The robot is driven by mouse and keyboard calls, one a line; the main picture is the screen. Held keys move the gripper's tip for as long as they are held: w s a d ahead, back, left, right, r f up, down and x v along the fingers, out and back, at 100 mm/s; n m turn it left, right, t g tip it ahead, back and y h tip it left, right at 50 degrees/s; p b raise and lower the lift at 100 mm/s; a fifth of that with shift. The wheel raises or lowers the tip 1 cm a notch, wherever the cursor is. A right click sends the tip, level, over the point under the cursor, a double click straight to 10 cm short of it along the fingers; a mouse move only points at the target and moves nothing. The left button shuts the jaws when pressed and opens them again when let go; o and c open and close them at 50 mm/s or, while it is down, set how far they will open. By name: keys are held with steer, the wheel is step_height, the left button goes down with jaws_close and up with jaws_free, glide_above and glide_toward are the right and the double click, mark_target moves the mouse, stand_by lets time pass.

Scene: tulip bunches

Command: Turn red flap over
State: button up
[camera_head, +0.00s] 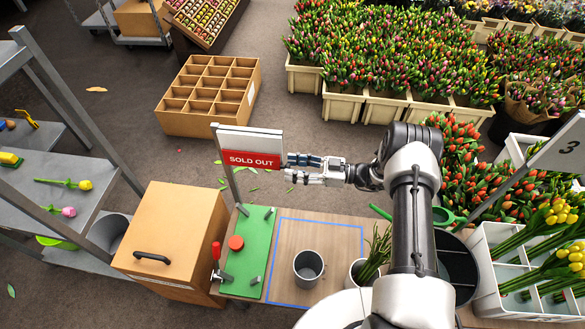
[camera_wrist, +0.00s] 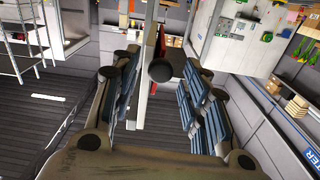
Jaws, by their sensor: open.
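The red flap (camera_head: 250,159) reads "SOLD OUT" and hangs below a white panel (camera_head: 252,134) on a grey post (camera_head: 227,168). My gripper (camera_head: 288,166) reaches in from the right, its fingers open, just beside the flap's right edge. In the wrist view the open fingers (camera_wrist: 160,82) stand to both sides of a dark round knob (camera_wrist: 160,71). A thin strip of the red flap (camera_wrist: 161,42) shows edge-on behind the knob. I cannot tell whether any finger touches the knob or the flap.
Below the sign are a green board (camera_head: 243,263) with pegs and a red disc (camera_head: 236,243), a wooden box (camera_head: 172,236) and a grey cup (camera_head: 308,264). A potted plant (camera_head: 374,255) stands near my arm. Tulip crates (camera_head: 380,107) stand behind.

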steer(key=shift+w+a, duration=0.1)
steer(key=shift+a, duration=0.4)
jaws_close()
